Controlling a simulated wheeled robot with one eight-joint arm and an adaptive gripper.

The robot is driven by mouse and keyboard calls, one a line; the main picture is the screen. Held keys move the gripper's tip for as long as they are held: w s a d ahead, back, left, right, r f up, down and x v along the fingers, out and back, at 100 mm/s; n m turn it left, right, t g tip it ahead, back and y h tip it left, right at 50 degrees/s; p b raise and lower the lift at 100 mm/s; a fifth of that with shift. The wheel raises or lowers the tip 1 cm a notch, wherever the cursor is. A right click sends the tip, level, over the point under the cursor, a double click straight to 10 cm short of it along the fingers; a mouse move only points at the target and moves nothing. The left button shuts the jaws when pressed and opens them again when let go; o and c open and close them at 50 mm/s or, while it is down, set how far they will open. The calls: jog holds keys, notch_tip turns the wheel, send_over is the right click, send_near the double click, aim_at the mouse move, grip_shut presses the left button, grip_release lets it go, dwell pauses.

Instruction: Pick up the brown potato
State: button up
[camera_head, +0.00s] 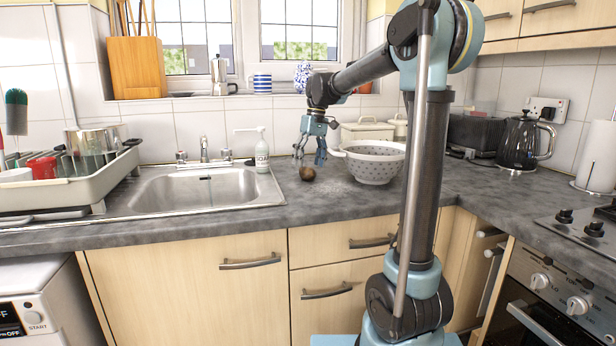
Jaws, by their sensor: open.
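The brown potato (307,174) lies on the grey worktop, between the sink and the white colander. It is small and round in this view. My gripper (310,160) is open, with its fingers pointing down, just above and behind the potato in the picture. The fingers look apart from the potato, though I cannot tell the exact gap in depth. Nothing is held between the fingers.
A white spotted colander (376,165) stands close to the right of my gripper. A soap bottle (262,156) stands to its left at the edge of the steel sink (200,190). The worktop (330,203) in front of the potato is clear.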

aim_at(308, 169)
jog(key=shift+s+a+f, duration=0.1)
jog(key=shift+a+f, duration=0.05)
jog(key=shift+f, duration=0.7)
jog(key=shift+a+f, duration=0.15)
jog(key=shift+f, duration=0.7)
jog(key=c, duration=1.2)
jog(key=shift+c, duration=0.2)
